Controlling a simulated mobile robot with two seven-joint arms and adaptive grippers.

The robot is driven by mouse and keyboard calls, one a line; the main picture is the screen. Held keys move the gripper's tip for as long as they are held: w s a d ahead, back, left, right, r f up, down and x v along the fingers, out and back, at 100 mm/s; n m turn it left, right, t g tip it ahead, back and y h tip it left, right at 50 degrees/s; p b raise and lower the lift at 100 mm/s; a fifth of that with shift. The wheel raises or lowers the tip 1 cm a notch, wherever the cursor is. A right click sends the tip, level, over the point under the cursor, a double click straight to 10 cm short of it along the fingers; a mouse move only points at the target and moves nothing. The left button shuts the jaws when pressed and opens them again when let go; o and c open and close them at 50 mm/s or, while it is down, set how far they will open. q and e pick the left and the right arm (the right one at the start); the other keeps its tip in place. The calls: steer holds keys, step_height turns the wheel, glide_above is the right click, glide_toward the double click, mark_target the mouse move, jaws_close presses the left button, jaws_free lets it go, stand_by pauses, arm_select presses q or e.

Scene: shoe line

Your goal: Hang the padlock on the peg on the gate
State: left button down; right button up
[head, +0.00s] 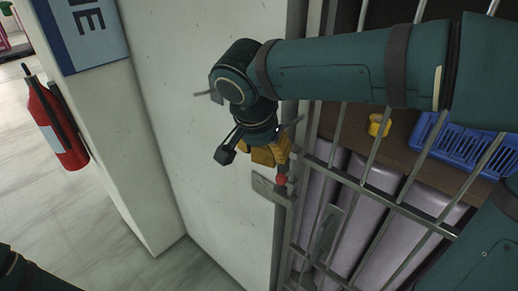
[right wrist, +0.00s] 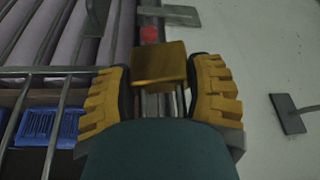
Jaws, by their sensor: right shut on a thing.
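My right gripper (head: 268,155) is at the gate's left edge, with yellow finger pads pointing down. In the right wrist view my right gripper (right wrist: 160,95) is shut on the padlock (right wrist: 159,64), a brass-coloured block between the pads. A small red tip, which looks like the end of the peg (head: 281,179), shows just below the fingers. The red tip also shows in the right wrist view (right wrist: 149,34), just beyond the padlock. The barred metal gate (head: 338,176) runs to the right. I cannot tell whether shackle and peg touch. My left gripper is not in view.
A white wall (head: 205,130) stands left of the gate, with a metal plate (head: 266,188) near the peg. Behind the bars are a blue basket (head: 460,142) and a small yellow object (head: 378,125). A red fire extinguisher (head: 57,128) hangs at the far left.

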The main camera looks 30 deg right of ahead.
steer(key=w+d+f, duration=0.1)
steer(key=w+d, duration=0.2)
steer(key=d, duration=0.4)
steer(key=shift+d+f, duration=0.25)
steer(key=shift+d, duration=0.15)
stand_by(0.7)
steer(key=shift+w, duration=0.1)
stand_by(0.5)
steer(key=o, duration=1.4)
steer(key=v, duration=1.2)
